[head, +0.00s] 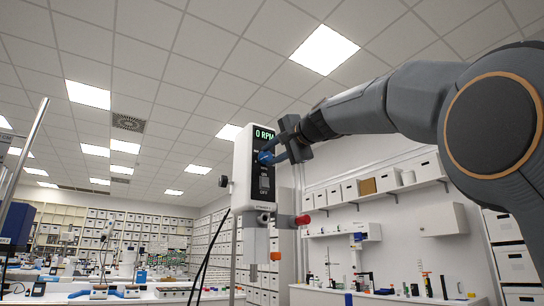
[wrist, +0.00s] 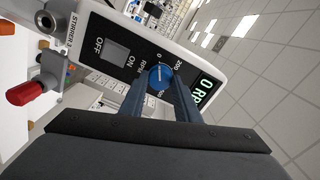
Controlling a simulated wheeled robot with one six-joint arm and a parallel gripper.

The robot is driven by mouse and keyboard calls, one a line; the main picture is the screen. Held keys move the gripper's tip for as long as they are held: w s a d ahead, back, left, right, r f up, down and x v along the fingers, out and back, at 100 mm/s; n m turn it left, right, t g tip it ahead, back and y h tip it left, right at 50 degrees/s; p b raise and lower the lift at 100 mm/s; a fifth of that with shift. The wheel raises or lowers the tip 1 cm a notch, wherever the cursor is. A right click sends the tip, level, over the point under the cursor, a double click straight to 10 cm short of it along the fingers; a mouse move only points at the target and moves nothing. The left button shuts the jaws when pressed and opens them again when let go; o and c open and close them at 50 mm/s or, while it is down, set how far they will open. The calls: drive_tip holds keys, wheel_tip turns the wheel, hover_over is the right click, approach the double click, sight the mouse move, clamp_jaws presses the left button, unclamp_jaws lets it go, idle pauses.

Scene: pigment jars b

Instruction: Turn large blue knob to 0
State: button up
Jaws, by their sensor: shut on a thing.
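The large blue knob (wrist: 160,77) is on the dark front panel of a white overhead stirrer (head: 242,170). My gripper (wrist: 160,85) has its two blue-grey fingers on either side of the knob and is shut on it. In the head view the knob (head: 266,157) is partly hidden by my gripper (head: 276,155). The green display (head: 264,134) reads 0 RPM. In the wrist view, printed marks including 0 and 200 surround the knob. The knob's exact pointer direction is hard to tell.
An OFF/ON rocker switch (wrist: 113,48) sits beside the knob. A red-tipped clamp screw (head: 302,220) sticks out below the stirrer housing. A black knob (head: 223,181) is on its left side. Benches with lab ware stand lower down. The space right of the stirrer is open around my arm.

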drive_tip(key=shift+f, duration=0.1)
drive_tip(key=o, duration=1)
drive_tip(key=shift+o, duration=0.2)
drive_tip(key=b+v, duration=0.2)
drive_tip(key=v, duration=0.5)
drive_tip(key=shift+s+d+b, duration=0.25)
drive_tip(key=shift+s+b, duration=0.05)
drive_tip(key=shift+d, duration=0.1)
